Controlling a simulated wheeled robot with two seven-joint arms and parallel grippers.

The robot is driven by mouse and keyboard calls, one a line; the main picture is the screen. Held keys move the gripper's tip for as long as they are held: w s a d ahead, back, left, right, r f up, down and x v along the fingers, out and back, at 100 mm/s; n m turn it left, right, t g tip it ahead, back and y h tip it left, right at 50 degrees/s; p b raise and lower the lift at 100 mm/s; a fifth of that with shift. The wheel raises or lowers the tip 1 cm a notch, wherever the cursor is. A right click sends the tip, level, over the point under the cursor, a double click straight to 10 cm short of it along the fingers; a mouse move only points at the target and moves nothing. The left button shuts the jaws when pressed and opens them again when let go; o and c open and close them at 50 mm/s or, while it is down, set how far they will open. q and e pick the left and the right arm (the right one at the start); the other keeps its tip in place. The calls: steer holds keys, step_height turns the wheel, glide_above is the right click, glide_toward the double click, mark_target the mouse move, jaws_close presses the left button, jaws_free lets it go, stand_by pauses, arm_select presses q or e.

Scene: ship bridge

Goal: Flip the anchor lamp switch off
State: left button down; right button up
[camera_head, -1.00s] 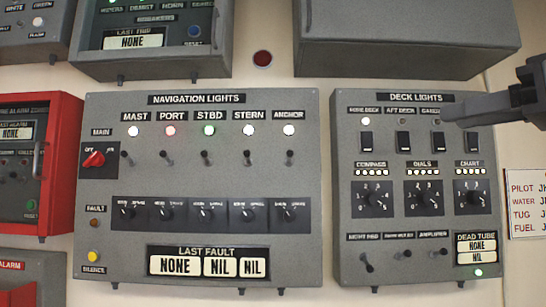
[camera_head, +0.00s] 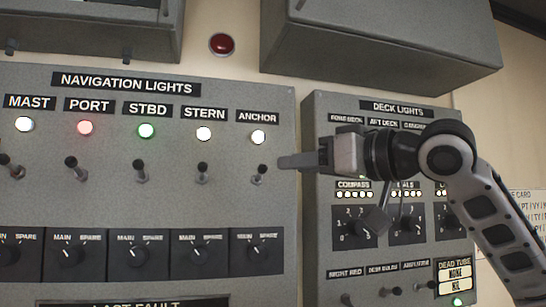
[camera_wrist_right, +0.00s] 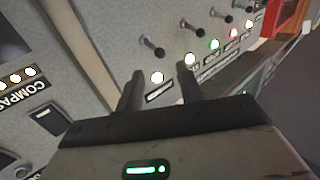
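The anchor lamp switch (camera_head: 260,173) is a small dark toggle under the lit white anchor lamp (camera_head: 258,137), at the right end of the navigation lights panel (camera_head: 225,92). Its tip points up, like the toggles beside it. My right gripper (camera_head: 284,161) reaches in from the right, its fingertips just right of the switch and apparently not touching it. In the right wrist view, its two fingers (camera_wrist_right: 161,74) are apart with nothing held. The anchor lamp (camera_wrist_right: 157,77) shows between them, and the anchor switch (camera_wrist_right: 152,45) stands beyond the tips. My left gripper is out of view.
The deck lights panel (camera_head: 312,260) lies behind my right arm. Rotary knobs (camera_head: 256,252) sit below the toggles. The stern switch (camera_head: 202,172) is just left of the anchor switch. A grey box (camera_head: 375,40) juts out above.

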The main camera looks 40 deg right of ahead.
mark_target(266, 168)
steer(key=w, duration=0.2)
steer(key=w+p, duration=0.1)
steer(key=w, duration=0.3)
steer(key=shift+w+a, duration=0.1)
steer(key=shift+a, duration=0.25)
jaws_close()
